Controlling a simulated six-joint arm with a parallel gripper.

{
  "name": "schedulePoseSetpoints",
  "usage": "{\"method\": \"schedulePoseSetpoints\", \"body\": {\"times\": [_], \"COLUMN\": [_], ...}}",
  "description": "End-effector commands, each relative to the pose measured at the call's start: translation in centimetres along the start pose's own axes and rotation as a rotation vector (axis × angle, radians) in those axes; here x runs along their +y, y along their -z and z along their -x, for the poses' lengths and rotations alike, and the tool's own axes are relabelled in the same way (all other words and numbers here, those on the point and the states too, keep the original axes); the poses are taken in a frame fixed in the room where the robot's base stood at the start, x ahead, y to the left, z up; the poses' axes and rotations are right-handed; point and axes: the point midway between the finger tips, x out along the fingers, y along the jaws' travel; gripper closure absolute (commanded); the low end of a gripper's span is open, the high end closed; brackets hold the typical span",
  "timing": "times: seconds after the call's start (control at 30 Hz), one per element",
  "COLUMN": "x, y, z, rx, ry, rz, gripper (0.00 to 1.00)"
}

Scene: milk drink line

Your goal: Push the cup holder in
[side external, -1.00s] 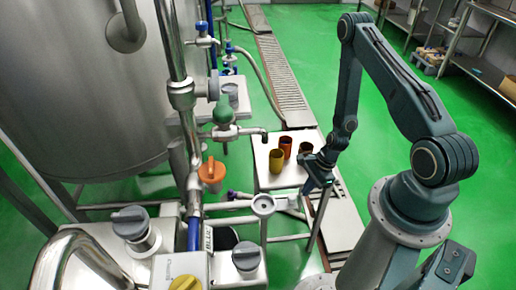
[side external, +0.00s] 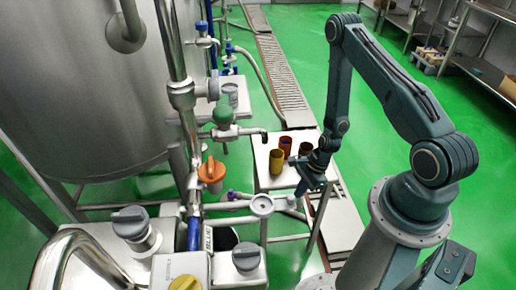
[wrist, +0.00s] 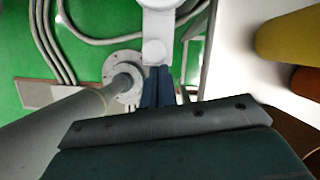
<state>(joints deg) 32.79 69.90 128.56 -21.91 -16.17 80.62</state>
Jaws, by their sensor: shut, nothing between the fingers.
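The cup holder (side external: 262,206) is a pale ring on a short arm, beside the orange-knobbed valve in the side view. In the wrist view, its light-coloured end (wrist: 156,50) is at the top middle. My gripper (side external: 299,193) is shut and empty, pointing down at the right end of the holder's arm.
A white table behind the gripper carries a yellow cup (side external: 277,162), an orange-red cup (side external: 285,143) and a brown cup (side external: 306,149). Pipes and a valve with an orange knob (side external: 211,173) stand left of the holder. Green floor is open around the table.

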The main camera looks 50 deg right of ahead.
Motion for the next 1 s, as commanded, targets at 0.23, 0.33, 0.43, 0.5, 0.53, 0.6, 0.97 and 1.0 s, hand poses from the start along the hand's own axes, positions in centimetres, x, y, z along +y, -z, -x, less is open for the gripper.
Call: {"method": "schedulePoseSetpoints", "body": {"times": [0.23, 0.33, 0.43, 0.5, 0.53, 0.6, 0.97, 1.0], "x": [-0.8, -1.2, -1.7, -2.0, -2.1, -2.5, -3.7, -3.8], "y": [-2.8, -4.3, -5.9, -7.1, -7.6, -8.8, -13.0, -13.2], "z": [-1.0, -1.6, -2.2, -2.7, -2.9, -3.3, -5.0, -5.0], "rx": [-0.002, -0.003, -0.003, -0.003, -0.003, -0.003, -0.002, -0.002], "ry": [0.001, 0.002, 0.001, 0.000, 0.000, 0.001, 0.001, 0.000], "rz": [0.007, 0.008, 0.008, 0.008, 0.008, 0.007, 0.002, 0.001], "gripper": [1.00, 1.00, 1.00, 1.00, 1.00, 1.00, 1.00, 1.00]}}
